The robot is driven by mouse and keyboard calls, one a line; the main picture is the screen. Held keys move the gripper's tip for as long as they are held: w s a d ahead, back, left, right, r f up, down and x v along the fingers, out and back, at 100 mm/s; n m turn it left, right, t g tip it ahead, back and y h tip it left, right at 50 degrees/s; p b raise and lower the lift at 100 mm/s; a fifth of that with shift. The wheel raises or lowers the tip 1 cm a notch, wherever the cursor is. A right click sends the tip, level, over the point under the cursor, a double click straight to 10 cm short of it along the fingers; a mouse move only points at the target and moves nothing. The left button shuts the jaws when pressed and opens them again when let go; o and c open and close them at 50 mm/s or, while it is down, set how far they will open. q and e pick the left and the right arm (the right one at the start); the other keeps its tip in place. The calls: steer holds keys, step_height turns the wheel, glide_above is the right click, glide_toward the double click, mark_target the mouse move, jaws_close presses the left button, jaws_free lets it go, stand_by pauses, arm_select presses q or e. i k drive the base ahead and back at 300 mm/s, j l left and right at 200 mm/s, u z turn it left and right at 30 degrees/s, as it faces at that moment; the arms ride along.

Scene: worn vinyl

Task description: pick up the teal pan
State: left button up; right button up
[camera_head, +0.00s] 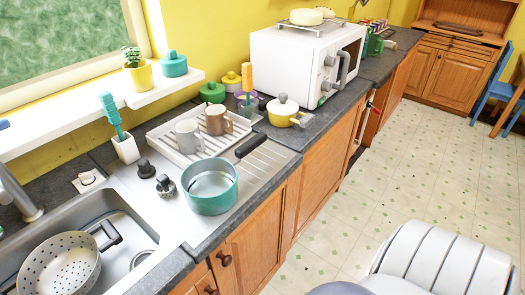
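The teal pan (209,200) sits upright on the metal drainboard right of the sink. It is round and open, with a pale inside that looks empty. Neither of my grippers is in view.
A white dish rack (163,152) with a grey mug (188,137) and a brown mug (215,121) stands behind the pan. A yellow lidded pot (284,115) is to the right. The sink (125,228) holds a colander (62,266). The floor (385,185) in front is clear.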

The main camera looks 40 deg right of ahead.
mark_target(209, 185)
steer(key=z, duration=0.95)
steer(key=u, duration=1.35)
steer(key=z, duration=1.35)
